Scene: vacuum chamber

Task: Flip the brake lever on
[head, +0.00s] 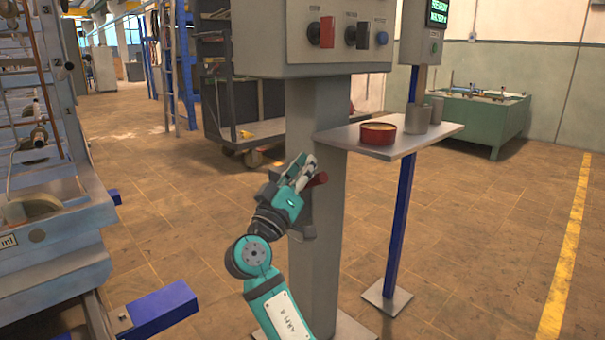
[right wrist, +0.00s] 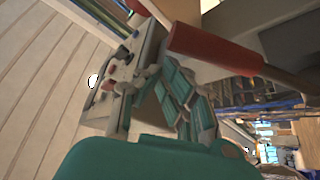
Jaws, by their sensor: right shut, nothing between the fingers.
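My right gripper (head: 306,168) is shut and empty, right beside the red handle. In the right wrist view its teal and grey fingers (right wrist: 180,95) lie just below the red grip; I cannot tell whether they touch it. The lower part of the lever is partly hidden behind my gripper. My left gripper is not in view.
The grey control box (head: 270,25) on the post carries a red switch (head: 327,31), a black one and a blue button. A small shelf (head: 445,133) on the right holds a red round tin (head: 378,133) and grey cups. Machinery stands at left.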

